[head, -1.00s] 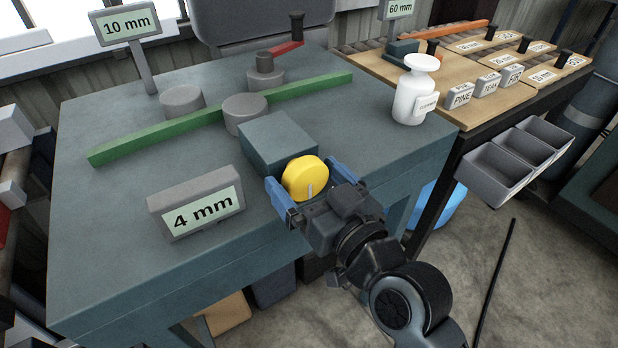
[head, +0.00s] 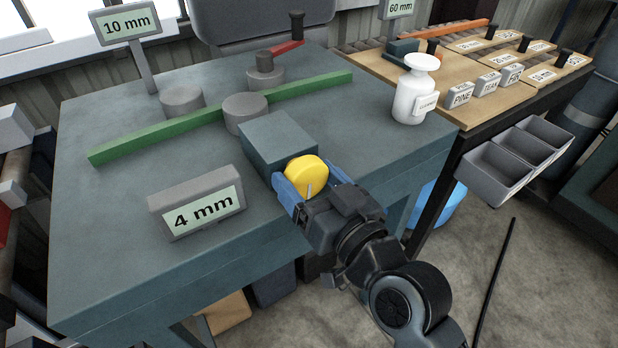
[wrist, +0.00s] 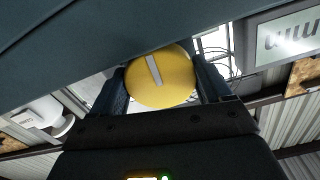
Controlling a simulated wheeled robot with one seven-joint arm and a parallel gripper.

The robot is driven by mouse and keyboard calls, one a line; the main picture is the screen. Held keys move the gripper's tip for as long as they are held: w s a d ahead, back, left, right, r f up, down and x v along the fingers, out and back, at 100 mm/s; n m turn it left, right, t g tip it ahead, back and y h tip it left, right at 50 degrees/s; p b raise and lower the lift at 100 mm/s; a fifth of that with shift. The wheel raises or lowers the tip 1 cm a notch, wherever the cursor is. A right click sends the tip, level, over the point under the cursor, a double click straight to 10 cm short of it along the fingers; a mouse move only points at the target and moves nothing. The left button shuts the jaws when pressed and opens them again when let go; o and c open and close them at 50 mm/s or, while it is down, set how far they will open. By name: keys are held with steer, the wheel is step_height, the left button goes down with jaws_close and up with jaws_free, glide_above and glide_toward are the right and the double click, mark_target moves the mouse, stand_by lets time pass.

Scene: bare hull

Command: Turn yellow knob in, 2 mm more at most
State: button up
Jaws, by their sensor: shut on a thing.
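The yellow knob (head: 306,174) sits on the front of a blue-grey block (head: 278,143) at the front edge of the bench. It also shows in the wrist view (wrist: 160,78), round, with a pale line on its face. My gripper (head: 308,185) is shut on the knob, one blue finger on each side of its rim. In the wrist view the fingers (wrist: 160,88) flank the knob left and right. A grey sign (head: 200,206) reading "4 mm" stands left of the knob. Part of the knob is hidden by my gripper in the head view.
A green bar (head: 140,145) lies across the bench between grey rollers (head: 245,112). A white bottle (head: 413,92) stands on the right. The bench front left is clear.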

steer(key=o, duration=1)
steer(key=b+v, duration=0.1)
steer(key=v, duration=0.6)
steer(key=shift+s+d, duration=0.2)
steer(key=shift+s, duration=0.15)
steer(key=s+d+f+m+h+p, duration=0.1)
steer(key=s+d+f+m+h, duration=0.2)
steer(key=s+d, duration=0.4)
steer(key=s+d+f+m+h+p, duration=0.1)
steer(key=s+d+f+h, duration=0.3)
steer(key=s+d, duration=0.3)
steer(key=s+d+r+h, duration=0.1)
steer(key=s+d+r, duration=0.1)
steer(key=s, duration=0.6)
steer(key=s+d+r+h+p, duration=0.1)
steer(key=s+d+r+h, duration=0.1)
steer(key=s, duration=0.6)
steer(key=shift+s+d+r+m+p, duration=0.2)
steer(key=shift+s+r+m+p, duration=0.1)
steer(key=shift+r, duration=0.25)
